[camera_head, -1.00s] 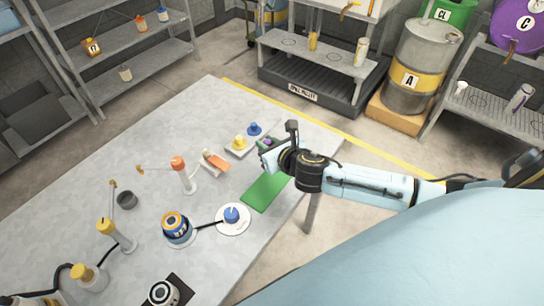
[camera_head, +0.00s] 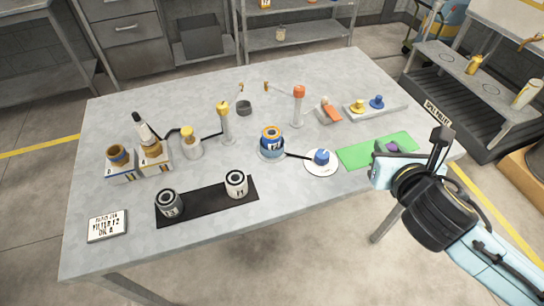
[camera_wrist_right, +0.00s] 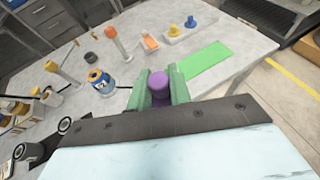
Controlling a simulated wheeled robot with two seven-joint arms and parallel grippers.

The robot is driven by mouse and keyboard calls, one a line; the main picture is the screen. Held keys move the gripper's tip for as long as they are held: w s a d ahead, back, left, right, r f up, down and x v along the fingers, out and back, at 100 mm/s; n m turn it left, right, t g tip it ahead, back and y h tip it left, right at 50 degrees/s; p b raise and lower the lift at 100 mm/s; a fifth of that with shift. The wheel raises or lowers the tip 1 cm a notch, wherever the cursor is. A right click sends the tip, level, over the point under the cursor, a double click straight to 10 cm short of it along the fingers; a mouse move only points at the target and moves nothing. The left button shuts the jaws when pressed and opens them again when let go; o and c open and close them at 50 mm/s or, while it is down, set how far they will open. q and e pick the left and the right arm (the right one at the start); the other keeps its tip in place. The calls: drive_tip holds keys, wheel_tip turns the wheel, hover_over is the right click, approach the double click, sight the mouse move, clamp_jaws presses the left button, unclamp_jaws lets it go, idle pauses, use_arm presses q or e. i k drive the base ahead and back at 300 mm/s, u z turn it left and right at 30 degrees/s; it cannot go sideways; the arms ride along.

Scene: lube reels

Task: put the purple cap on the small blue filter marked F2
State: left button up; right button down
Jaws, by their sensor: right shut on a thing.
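The purple cap (camera_wrist_right: 158,87) is between the two green fingers of my right gripper (camera_wrist_right: 157,92), which is shut on it. In the head view the cap (camera_head: 394,146) shows small, above the right end of the green mat. A blue can with an orange band (camera_head: 271,135) stands in a blue holder mid-table; its label is too small to read. A small blue piece (camera_head: 321,156) sits on a white disc beside it. I cannot read F2 on either. My left gripper is not in view.
The green mat (camera_head: 360,153) lies at the table's right. Yellow and blue pieces (camera_head: 377,102) stand behind it. An orange-topped post (camera_head: 299,105) rises mid-table. Two grey-and-white cans (camera_head: 236,183) stand on a black mat (camera_head: 203,203) at the front. A sign (camera_head: 107,226) lies front left.

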sight(272, 131)
drive_tip(key=k, duration=0.7)
drive_tip(key=u, duration=0.75)
drive_tip(key=i, duration=1.25)
drive_tip(key=z, duration=0.65)
